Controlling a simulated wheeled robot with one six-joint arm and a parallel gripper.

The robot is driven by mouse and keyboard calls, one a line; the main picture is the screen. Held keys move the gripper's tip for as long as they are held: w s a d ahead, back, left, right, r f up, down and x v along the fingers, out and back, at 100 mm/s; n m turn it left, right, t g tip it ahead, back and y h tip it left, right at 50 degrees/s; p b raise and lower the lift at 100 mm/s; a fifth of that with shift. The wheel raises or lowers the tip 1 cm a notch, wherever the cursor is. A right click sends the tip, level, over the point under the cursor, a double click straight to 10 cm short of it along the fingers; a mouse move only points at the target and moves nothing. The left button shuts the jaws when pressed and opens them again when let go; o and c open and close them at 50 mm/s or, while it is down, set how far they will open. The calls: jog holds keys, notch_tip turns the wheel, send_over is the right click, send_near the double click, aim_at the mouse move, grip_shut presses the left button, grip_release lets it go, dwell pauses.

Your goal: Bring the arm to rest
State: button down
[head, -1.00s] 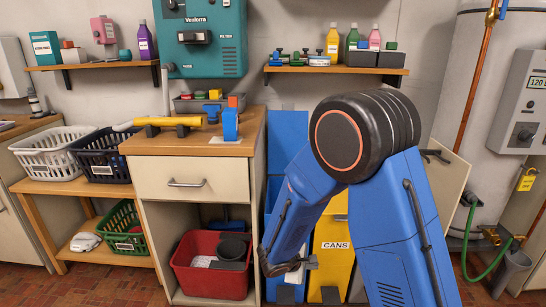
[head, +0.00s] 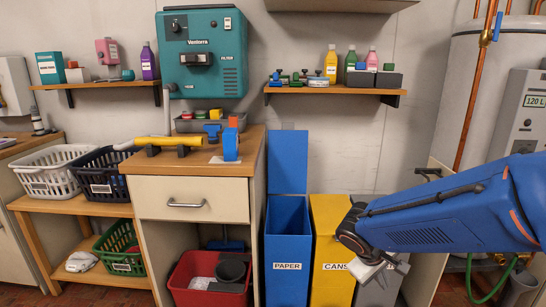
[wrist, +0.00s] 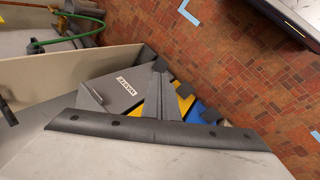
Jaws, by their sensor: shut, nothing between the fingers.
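My gripper (head: 384,272) is at the lower right in the head view, at the end of my blue arm. The arm reaches in from the right edge, and the gripper points downward. It is shut and holds nothing. It is in front of the yellow CANS bin (head: 330,240) and the grey bin beside it, and covers part of them. I cannot tell from the head view whether it touches either bin. The wrist view shows the grey bin with its WASTE label (wrist: 112,92) close by, with bits of yellow and blue bins beyond.
The blue PAPER bin (head: 287,240) stands left of the CANS bin. A wooden-topped cabinet (head: 190,190) holds a yellow tube and a red tub (head: 205,295). A water tank (head: 480,100) with copper pipes and a green hose is at the right. Brick-patterned floor (wrist: 240,60) is open beyond the bins.

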jog(key=s+r+m+t+y, duration=0.1)
jog(key=s+r, duration=0.3)
jog(key=s, duration=0.4)
jog(key=s+r+m+t+y, duration=0.1)
jog(key=s+r+m+y, duration=0.3)
jog(key=s, duration=0.5)
jog(key=shift+a+r, duration=0.2)
jog(key=shift+a, duration=0.15)
